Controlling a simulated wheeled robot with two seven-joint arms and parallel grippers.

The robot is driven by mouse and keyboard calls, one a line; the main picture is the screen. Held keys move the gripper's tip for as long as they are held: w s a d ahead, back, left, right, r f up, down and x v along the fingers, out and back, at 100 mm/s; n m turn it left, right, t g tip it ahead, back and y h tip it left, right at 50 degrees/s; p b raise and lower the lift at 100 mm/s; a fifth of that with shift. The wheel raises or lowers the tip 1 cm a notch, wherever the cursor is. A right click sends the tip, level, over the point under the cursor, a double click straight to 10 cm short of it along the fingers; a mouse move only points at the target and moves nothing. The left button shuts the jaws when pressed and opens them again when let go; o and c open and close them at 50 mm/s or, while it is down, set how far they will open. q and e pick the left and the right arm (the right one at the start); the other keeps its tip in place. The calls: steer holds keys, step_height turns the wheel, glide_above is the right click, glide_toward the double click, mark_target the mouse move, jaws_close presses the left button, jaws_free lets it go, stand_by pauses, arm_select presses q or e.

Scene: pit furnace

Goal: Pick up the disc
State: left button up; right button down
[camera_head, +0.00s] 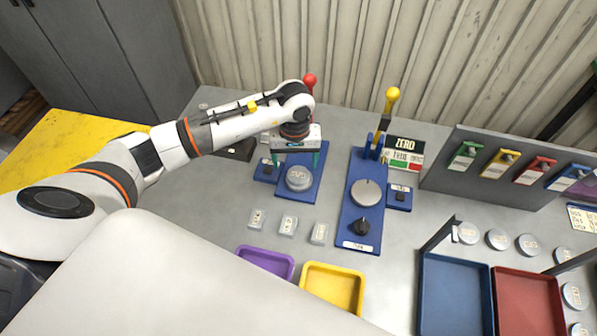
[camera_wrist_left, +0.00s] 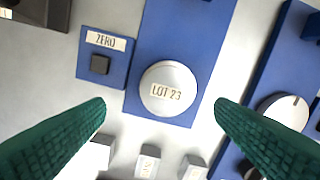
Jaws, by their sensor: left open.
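A round silver disc (camera_head: 299,178) sits on the left blue base plate (camera_head: 312,163). In the left wrist view the disc (camera_wrist_left: 168,89) carries a label that reads LOT 23. My left gripper (camera_head: 297,165) is above the plate, pointing down. Its two green fingers are apart, and they show at the lower left and lower right of the wrist view (camera_wrist_left: 160,108). The disc appears between them, with nothing gripped. My right gripper is not seen.
A second blue plate (camera_head: 352,220) with a silver dial and a yellow-knobbed lever stands to the right. Small blocks (camera_head: 288,225), a purple tray (camera_head: 265,262) and a yellow tray (camera_head: 333,287) lie in front. Blue (camera_head: 427,300) and red (camera_head: 527,274) trays and several discs are farther right.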

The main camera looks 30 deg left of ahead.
mark_target(298, 174)
arm_select(q)
steer(key=f, duration=0.1)
steer(key=f+p, duration=0.1)
steer(key=f, duration=0.1)
steer(key=f+p, duration=0.1)
steer(key=shift+w+d+f, duration=0.15)
steer(key=shift+w+d, duration=0.1)
steer(key=shift+d, duration=0.05)
steer(key=shift+f, duration=0.4)
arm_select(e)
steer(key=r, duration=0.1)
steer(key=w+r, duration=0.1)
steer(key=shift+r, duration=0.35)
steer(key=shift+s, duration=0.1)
arm_select(q)
steer(key=c, duration=1.3)
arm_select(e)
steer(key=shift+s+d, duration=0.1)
arm_select(q)
steer(key=shift+w, duration=0.1)
